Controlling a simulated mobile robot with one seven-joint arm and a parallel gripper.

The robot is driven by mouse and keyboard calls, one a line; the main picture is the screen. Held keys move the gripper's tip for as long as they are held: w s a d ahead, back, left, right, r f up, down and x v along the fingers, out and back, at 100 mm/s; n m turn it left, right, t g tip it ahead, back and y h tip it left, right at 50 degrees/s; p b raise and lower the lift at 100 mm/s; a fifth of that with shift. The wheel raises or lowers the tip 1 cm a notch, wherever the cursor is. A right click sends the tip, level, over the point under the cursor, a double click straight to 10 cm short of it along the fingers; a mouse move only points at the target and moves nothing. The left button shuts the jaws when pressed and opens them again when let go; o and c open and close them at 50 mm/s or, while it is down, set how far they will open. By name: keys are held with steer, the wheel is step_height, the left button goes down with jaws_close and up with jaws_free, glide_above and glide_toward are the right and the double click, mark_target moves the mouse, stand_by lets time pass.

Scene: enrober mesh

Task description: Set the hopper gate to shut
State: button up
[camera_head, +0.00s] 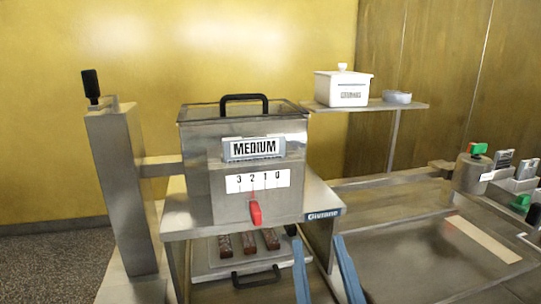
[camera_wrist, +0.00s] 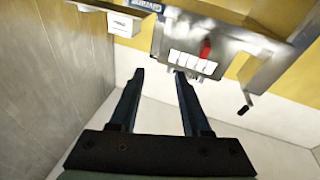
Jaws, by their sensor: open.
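The hopper (camera_head: 205,155) is a steel box with a black top handle and a "MEDIUM" sign (camera_head: 253,148). On its front is a white scale (camera_head: 258,181) marked 3 2 1 0. The red gate lever (camera_head: 255,213) hangs below the scale, roughly under the 2. In the wrist view the hopper appears upside down, with the red lever (camera_wrist: 206,48) beyond my right finger. My gripper (camera_head: 318,238) is open and empty, in front of and to the lower right of the lever, apart from it. Both blue fingers also show in the wrist view (camera_wrist: 160,71).
A tray (camera_head: 205,262) with dark bars lies beneath the hopper. A steel post (camera_head: 122,190) with a black crank stands at left. A shelf (camera_head: 395,106) holds a white lidded box (camera_head: 340,88). A wide steel bed (camera_head: 400,250) lies at right, with small containers beyond.

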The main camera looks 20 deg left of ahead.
mark_target(258, 215)
steer(key=s+a+n+g+y+p, duration=0.1)
steer(key=s+a+g+y+p, duration=0.25)
steer(key=p, duration=0.65)
steer(key=shift+h, duration=0.55)
steer(key=p+x, duration=0.3)
steer(key=x, duration=0.6)
steer(key=shift+w+a+r+p, duration=0.15)
steer(key=shift+w+a+p, duration=0.05)
steer(key=shift+a+p, duration=0.25)
steer(key=shift+x, duration=0.75)
jaws_close()
